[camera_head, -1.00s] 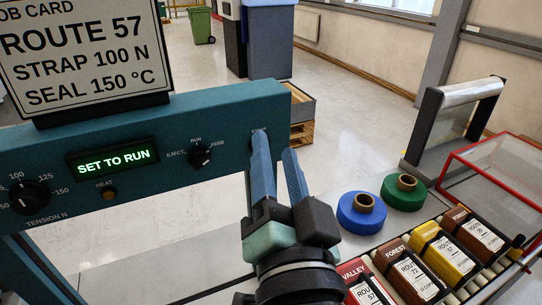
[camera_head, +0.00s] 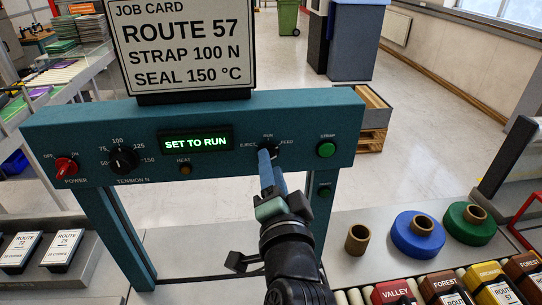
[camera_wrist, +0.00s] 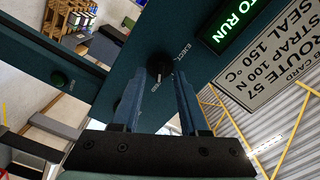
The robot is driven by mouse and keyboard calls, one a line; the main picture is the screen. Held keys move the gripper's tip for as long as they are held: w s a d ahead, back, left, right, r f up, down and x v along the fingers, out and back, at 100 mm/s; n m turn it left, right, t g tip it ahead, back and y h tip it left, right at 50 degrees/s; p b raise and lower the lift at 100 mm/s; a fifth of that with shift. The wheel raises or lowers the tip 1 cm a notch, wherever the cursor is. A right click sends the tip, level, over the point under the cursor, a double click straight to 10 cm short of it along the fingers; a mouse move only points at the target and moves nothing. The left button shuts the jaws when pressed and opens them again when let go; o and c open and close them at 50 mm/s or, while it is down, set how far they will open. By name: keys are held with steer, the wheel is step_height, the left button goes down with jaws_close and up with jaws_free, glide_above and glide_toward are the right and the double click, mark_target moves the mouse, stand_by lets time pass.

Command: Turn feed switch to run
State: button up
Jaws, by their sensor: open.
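The feed switch (camera_head: 269,145) is a black knob on the teal panel, with EJECT at its left, RUN above and FEED at its right. My gripper (camera_head: 267,158) is in front of it in the head view and hides part of the knob. In the wrist view the feed switch (camera_wrist: 158,69) shows between the tips of the two blue fingers of my gripper (camera_wrist: 157,82). The fingers are apart, with nothing clearly held; I cannot tell whether they touch the knob. Its pointer direction is unclear. The green display (camera_head: 195,142) reads SET TO RUN.
Tape rolls (camera_head: 417,236) and labelled packs (camera_head: 440,287) lie at the lower right.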

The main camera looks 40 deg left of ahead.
steer(key=shift+x, duration=0.8)
jaws_close()
